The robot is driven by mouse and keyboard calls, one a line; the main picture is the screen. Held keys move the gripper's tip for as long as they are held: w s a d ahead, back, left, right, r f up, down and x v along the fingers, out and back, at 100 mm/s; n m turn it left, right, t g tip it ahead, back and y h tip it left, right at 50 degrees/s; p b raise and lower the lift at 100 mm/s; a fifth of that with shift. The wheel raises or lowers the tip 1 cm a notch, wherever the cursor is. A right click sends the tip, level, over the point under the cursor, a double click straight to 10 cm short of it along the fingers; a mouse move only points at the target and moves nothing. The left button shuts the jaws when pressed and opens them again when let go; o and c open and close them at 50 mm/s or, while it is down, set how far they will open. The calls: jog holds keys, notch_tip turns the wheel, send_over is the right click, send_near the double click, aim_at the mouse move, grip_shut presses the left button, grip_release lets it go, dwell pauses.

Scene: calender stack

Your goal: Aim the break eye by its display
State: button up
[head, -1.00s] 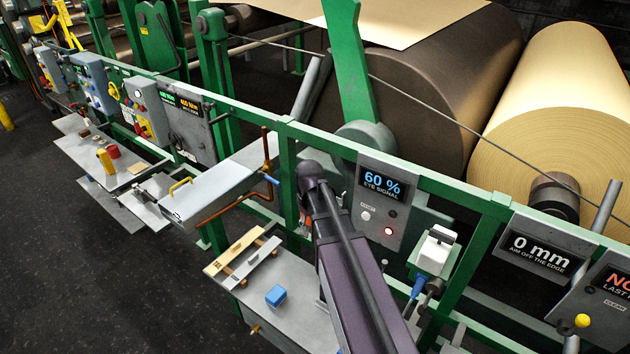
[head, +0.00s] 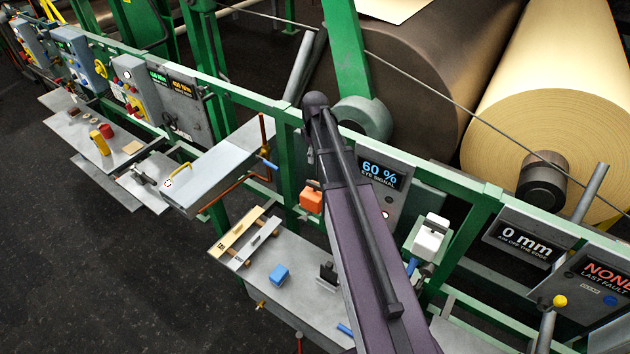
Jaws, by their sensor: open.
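The eye signal display (head: 379,174) reads 60 % on a grey panel on the green rail, partly covered by my arm. The aim display (head: 524,246) to its right reads 0 mm, "aim off the edge". A white box (head: 431,237) sits on a green bracket between them, with blue below it; it may be the break eye, but I cannot tell for sure. An orange box (head: 311,198) is on the rail left of my arm. My purple arm rises across the middle of the view. My gripper is not visible.
Large paper rolls (head: 560,90) stand behind the rail. Dark floor (head: 100,280) is open at left.

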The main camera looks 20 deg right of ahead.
aim_at(315, 183)
jog(key=shift+f, duration=0.2)
notch_tip(315, 183, down, 13)
jog(key=b, duration=1.3)
jog(key=shift+f+b, duration=0.2)
jog(key=shift+b, duration=0.2)
grip_shut()
